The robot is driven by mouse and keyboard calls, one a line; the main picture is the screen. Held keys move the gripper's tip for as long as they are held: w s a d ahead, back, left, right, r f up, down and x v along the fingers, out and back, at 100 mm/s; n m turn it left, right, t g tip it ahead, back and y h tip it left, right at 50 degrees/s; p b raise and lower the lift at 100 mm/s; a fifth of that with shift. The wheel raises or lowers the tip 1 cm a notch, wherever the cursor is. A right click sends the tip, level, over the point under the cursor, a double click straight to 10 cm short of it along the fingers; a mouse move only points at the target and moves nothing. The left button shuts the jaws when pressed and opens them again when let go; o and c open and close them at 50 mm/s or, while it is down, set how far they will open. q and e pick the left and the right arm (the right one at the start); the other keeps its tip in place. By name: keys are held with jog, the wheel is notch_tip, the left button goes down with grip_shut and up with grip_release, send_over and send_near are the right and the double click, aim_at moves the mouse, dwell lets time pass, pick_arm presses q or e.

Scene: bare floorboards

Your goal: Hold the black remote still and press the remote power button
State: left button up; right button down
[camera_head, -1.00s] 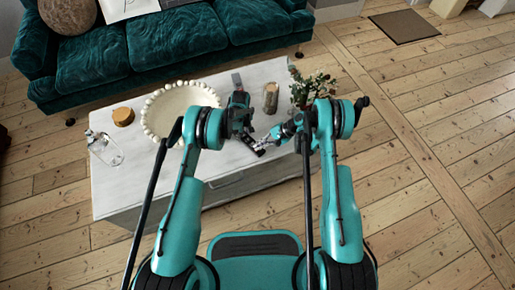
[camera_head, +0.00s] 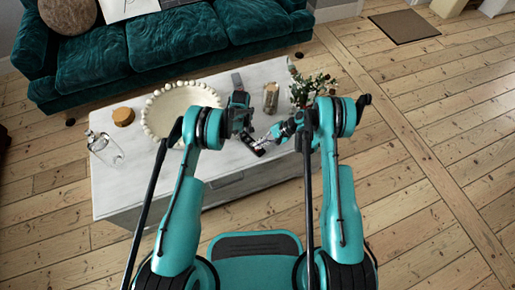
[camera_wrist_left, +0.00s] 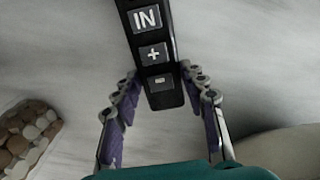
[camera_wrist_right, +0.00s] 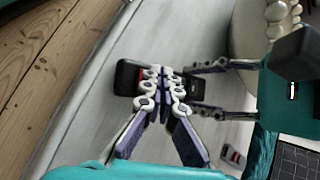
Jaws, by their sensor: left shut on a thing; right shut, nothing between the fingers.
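The black remote (camera_wrist_left: 150,50) lies between the fingers of my left gripper (camera_wrist_left: 160,97), which is shut on it. Its IN, plus and minus buttons show in the left wrist view. In the right wrist view the remote's other end (camera_wrist_right: 127,78) sticks out past my right gripper (camera_wrist_right: 160,75), with a red patch partly behind the fingertips. My right gripper is shut and empty, its tips over or on the remote near that red patch; I cannot tell whether they touch. In the head view the remote (camera_head: 256,150) is small and partly hidden by both grippers.
The remote is over the pale table (camera_head: 125,190), near its front edge. A grey remote (camera_wrist_right: 233,155) lies beyond the grippers. A beaded bowl (camera_head: 150,118), a glass jar (camera_head: 271,97), a plant (camera_head: 318,85), a wooden pot (camera_head: 123,116) and a glass bottle (camera_head: 105,150) stand around.

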jog(key=shift+r, duration=0.1)
jog(key=shift+r, duration=2.45)
pick_arm(q)
jog(key=o, duration=1.3)
notch_tip(320, 180, up, 12)
